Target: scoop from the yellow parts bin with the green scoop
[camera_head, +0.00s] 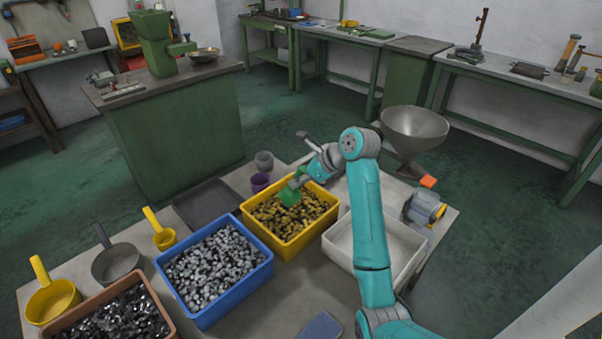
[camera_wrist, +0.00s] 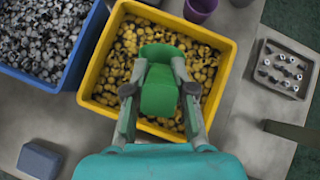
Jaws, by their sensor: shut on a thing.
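The yellow parts bin (camera_head: 265,236) stands on the table, filled with brass-coloured parts; it also shows in the wrist view (camera_wrist: 93,72). The green scoop (camera_head: 289,196) is over the bin in the head view. In the wrist view the scoop (camera_wrist: 160,88) covers the middle of the bin's contents. My gripper (camera_wrist: 160,98) is shut on the green scoop. The scoop's lower edge is at or just above the parts; I cannot tell whether it touches them. I cannot see whether parts are in the scoop.
A blue bin (camera_head: 240,287) of grey parts stands left of the yellow bin. A white bin (camera_head: 405,255) stands to the right. A purple cup (camera_head: 260,182) and a grey cup (camera_head: 264,160) stand behind. A metal funnel (camera_head: 414,125) rises behind the arm.

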